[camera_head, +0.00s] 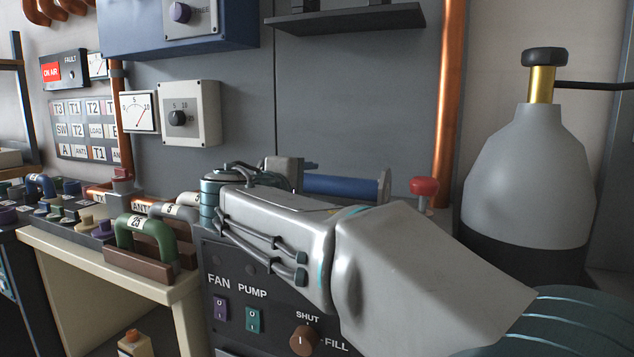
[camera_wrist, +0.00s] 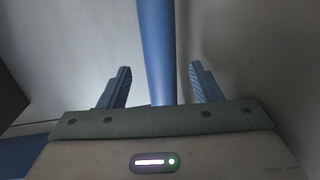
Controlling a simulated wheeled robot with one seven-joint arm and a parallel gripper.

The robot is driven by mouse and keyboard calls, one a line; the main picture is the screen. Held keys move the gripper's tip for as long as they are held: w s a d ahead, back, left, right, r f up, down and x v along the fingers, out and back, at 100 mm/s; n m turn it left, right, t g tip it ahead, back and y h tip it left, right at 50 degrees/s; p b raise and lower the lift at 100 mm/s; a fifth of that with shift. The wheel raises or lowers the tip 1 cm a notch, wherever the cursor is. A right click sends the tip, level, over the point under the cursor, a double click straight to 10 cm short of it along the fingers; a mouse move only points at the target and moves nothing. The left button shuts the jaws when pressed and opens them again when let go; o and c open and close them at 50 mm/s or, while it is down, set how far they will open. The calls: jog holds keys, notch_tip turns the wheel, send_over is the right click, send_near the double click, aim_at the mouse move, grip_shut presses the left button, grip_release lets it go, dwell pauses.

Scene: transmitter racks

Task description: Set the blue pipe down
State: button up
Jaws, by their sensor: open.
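The blue pipe (camera_head: 342,187) lies level behind my arm in the head view, on top of the dark panel cabinet. A grey upright bracket (camera_head: 384,187) stands at its right end, and another grey block (camera_head: 286,171) is near its left end. In the wrist view the blue pipe (camera_wrist: 156,45) runs between the two fingers of my gripper (camera_wrist: 160,76). The fingers are spread, with a visible gap on each side of the pipe. In the head view my arm hides most of the gripper and the pipe's lower side.
A red knob (camera_head: 424,187) stands right of the pipe, before a copper pipe (camera_head: 448,100). A large grey cylinder (camera_head: 527,185) stands at the right. A green handle (camera_head: 146,228) and other handles crowd the bench at left. A dark shelf (camera_head: 345,20) hangs above.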

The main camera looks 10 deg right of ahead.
jog(key=p+v, duration=0.1)
jog(key=v, duration=0.7)
jog(key=shift+r, duration=0.15)
dwell(1.0)
